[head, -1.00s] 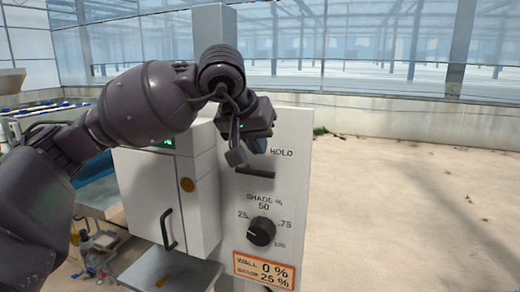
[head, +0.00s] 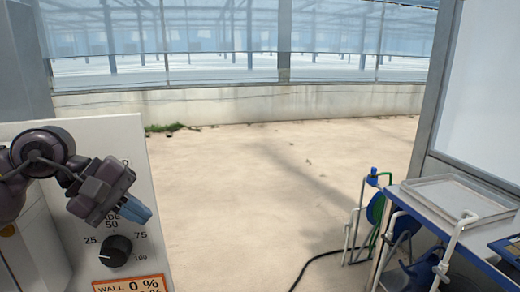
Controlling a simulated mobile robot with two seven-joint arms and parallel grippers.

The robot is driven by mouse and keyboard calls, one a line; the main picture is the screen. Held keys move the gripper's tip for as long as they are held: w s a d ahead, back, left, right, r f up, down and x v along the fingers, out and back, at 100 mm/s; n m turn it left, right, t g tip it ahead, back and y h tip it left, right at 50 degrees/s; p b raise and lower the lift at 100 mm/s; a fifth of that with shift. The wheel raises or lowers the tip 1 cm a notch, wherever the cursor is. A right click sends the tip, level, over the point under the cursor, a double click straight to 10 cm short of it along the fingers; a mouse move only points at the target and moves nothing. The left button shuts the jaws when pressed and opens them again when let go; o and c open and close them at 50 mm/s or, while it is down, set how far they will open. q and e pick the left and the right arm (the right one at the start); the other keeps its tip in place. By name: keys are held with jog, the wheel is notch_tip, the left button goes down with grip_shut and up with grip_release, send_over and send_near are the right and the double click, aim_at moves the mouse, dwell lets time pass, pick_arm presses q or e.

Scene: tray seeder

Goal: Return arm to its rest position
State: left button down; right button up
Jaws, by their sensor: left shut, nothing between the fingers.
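My left arm comes in from the left edge in the head view. Its gripper (head: 138,215) is shut and empty, with blue fingertips pointing down and right. It is in front of the control panel (head: 135,160), just above the black shade knob (head: 115,251), and hides part of the panel's lettering. I cannot tell whether the fingertips touch the panel. An orange label (head: 130,285) below reads "WALL 0 %". My right gripper is not in view.
At the right, a blue-topped bench (head: 450,222) carries a clear tray (head: 447,200). A hose reel (head: 377,208) and a black hose (head: 318,262) are beside it. A white board (head: 490,90) stands behind.

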pick_arm(q)
jog(key=s+d+f+n+t+h, duration=0.15)
jog(key=d+f+n+h, duration=0.4)
jog(key=n+h, duration=0.65)
jog(key=s+a+f+m+t+y, duration=0.1)
jog(key=a+f+m+t+y, duration=0.5)
jog(key=m, duration=0.5)
jog(key=a+f+m+t+y, duration=0.1)
jog(key=f+m+t+y, duration=0.3)
jog(key=f+m, duration=0.6)
jog(key=s+a+f+m+t+y, duration=0.1)
jog(key=a+f+m+t+y, duration=0.4)
jog(key=m, duration=0.7)
jog(key=s+f+n+g+y, duration=0.2)
jog(key=s+f+n+g, duration=0.1)
jog(key=s+f+n, duration=0.3)
jog(key=s+f+n+g+y, duration=0.3)
jog(key=s+f+n, duration=0.3)
jog(key=f, duration=0.4)
jog(key=shift+a+f+n+g, duration=0.15)
jog(key=shift+f+n+g, duration=0.2)
jog(key=shift+g, duration=0.3)
